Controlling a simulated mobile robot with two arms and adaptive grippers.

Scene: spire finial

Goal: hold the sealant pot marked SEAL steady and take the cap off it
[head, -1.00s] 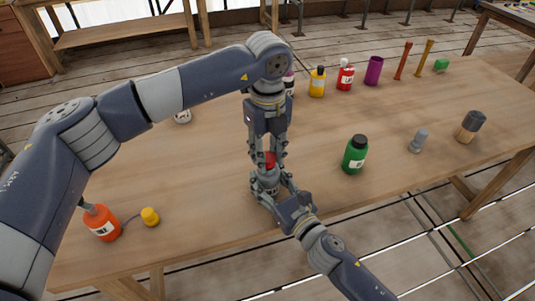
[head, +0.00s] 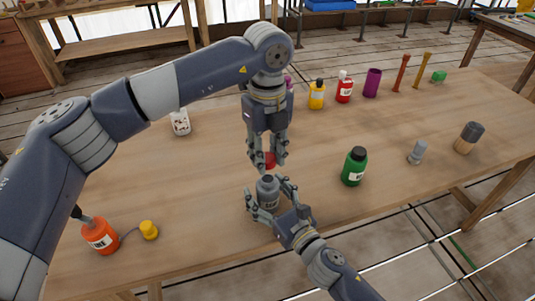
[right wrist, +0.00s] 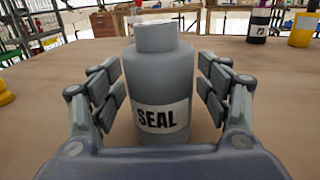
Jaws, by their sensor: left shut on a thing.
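The grey sealant pot (head: 268,192) stands upright on the table, and its SEAL label shows in the right wrist view (right wrist: 163,117). Its neck is bare. A red cap (head: 270,161) sits between the fingertips of my left gripper (head: 268,158), which is shut on it and points down, just above the pot and apart from it. My right gripper (head: 271,199) has its fingers spread on either side of the pot. In the right wrist view, narrow gaps show between these fingers (right wrist: 163,95) and the pot's sides.
An orange bottle (head: 99,236) and a yellow cap (head: 149,230) are at the front left. Several containers line the back. The table (head: 210,190) left of the pot is clear.

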